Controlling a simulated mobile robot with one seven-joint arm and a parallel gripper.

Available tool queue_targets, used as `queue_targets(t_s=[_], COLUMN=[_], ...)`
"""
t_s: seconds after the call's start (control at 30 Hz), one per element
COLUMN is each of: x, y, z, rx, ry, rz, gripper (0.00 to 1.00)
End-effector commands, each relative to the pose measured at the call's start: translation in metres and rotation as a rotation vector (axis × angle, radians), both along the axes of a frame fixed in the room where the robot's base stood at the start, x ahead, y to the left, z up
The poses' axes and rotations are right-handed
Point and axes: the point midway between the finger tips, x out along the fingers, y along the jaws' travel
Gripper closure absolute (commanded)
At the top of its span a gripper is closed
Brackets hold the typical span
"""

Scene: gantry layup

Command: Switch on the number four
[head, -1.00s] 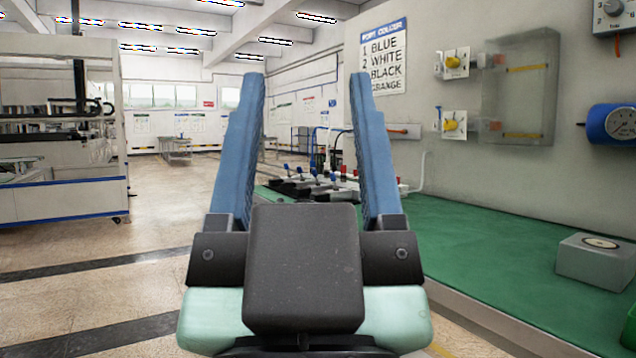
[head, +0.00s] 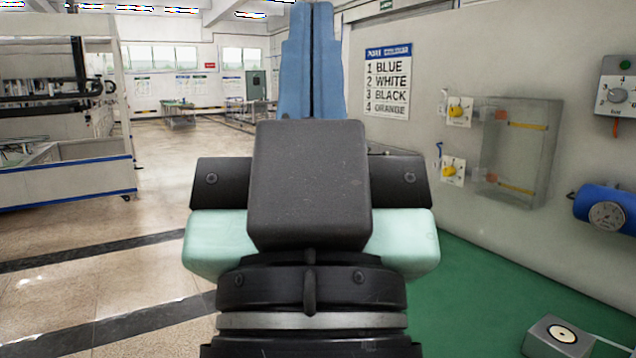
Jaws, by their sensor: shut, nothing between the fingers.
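My gripper (head: 315,12) points up and away in the middle of the head view, its two blue fingers together with nothing between them. A wall sign (head: 389,82) right of it lists 1 blue, 2 white, 3 black and 4 orange. Two yellow knobs on white plates are on the right wall, an upper one (head: 459,111) and a lower one (head: 453,169). A grey box with a round dial (head: 618,94) is at the top right. Any switches on the bench behind my gripper are hidden.
A clear-fronted box (head: 517,150) and a blue cylinder with a gauge (head: 607,212) are on the right wall. A grey box with a round top (head: 558,337) sits on the green surface (head: 480,280). A white-framed machine (head: 60,195) stands left; the floor between is open.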

Motion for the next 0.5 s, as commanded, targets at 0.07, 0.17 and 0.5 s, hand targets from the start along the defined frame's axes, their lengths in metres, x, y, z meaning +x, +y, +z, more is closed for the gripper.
queue_targets(t_s=[0.07, 0.17, 0.5], x=[0.000, 0.000, 0.000], y=[0.000, 0.000, 0.000], z=[0.046, 0.079, 0.188], rx=[0.000, 0.000, 0.000], ry=[0.000, 0.000, 0.000], rz=[0.000, 0.000, 0.001], gripper=[1.00, 1.00, 1.00])
